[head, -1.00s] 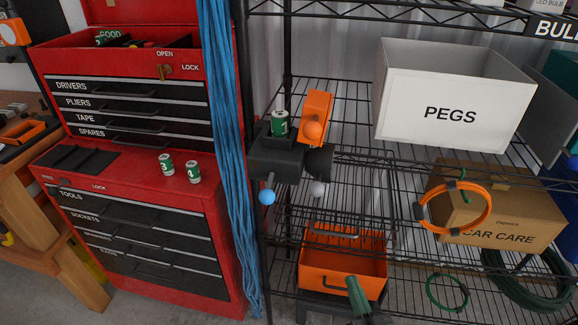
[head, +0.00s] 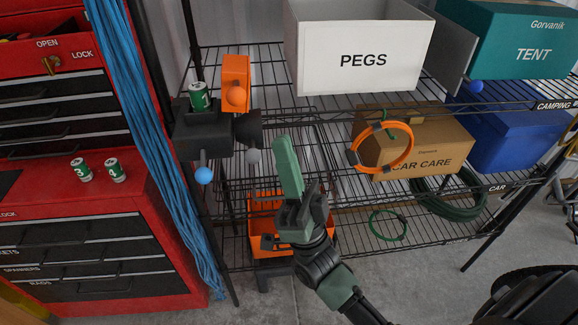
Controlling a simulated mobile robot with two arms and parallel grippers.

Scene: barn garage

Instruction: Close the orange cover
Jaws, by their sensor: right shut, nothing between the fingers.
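The orange cover (head: 235,80) stands raised at the back of a black device (head: 214,137) on the wire shelf. An orange ball knob (head: 236,97) sticks out from its front. A green battery (head: 199,97) stands upright in the device, left of the cover. A blue ball (head: 204,175) and a grey ball (head: 252,156) hang on stems below the device. My right gripper (head: 286,150) has green fingers, shut and empty, pointing upward. It appears to the right of and lower than the cover, apart from it. My left gripper is out of view.
A white PEGS box (head: 362,62) stands right of the cover. An orange bin (head: 262,225) sits low behind my right arm. An orange hoop (head: 400,165) hangs before the CAR CARE box (head: 440,143). Blue cords (head: 150,130) hang at left beside the red tool cabinet (head: 110,192).

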